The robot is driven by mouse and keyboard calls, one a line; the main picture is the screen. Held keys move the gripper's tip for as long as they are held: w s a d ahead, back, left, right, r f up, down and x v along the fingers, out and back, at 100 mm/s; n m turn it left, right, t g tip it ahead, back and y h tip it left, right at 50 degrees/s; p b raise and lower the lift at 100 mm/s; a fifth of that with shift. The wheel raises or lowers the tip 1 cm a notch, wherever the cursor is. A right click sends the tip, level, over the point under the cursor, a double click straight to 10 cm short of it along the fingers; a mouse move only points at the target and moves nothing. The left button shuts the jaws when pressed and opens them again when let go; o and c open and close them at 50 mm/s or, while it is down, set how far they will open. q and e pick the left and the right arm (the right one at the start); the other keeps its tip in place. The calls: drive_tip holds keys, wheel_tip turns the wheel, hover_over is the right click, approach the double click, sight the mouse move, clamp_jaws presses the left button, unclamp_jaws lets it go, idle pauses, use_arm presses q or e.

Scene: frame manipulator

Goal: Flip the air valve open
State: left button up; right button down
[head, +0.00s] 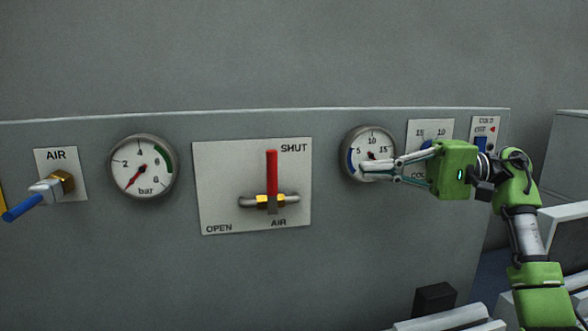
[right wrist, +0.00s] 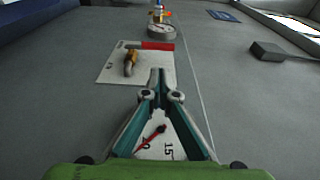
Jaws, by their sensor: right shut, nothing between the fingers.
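The air valve has a red lever (head: 271,175) that stands upright on a brass and grey pipe fitting (head: 264,201). It sits on a white plate (head: 220,180) marked SHUT at top right, OPEN at bottom left and AIR below. In the right wrist view the red lever (right wrist: 158,46) and the plate (right wrist: 110,68) lie beyond the fingertips. My right gripper (head: 365,169) is shut and empty, in front of the right-hand dial gauge (head: 354,140), to the right of the valve and apart from the lever. My left gripper is not in view.
A bar gauge (head: 141,166) with a red needle is left of the valve plate. A blue-handled AIR fitting (head: 47,192) sticks out at far left. A labelled plate with a blue knob (head: 427,144) and a switch plate (head: 484,130) are at right. The panel between plate and gauge is bare.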

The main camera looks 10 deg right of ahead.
drive_tip(key=p, duration=0.6)
approach(272, 182)
drive_tip(key=w+a+r, duration=0.2)
drive_tip(key=a, duration=0.2)
drive_tip(key=shift+a+f+p, duration=0.2)
drive_tip(key=shift+a+p, duration=0.35)
drive_tip(key=shift+a, duration=0.4)
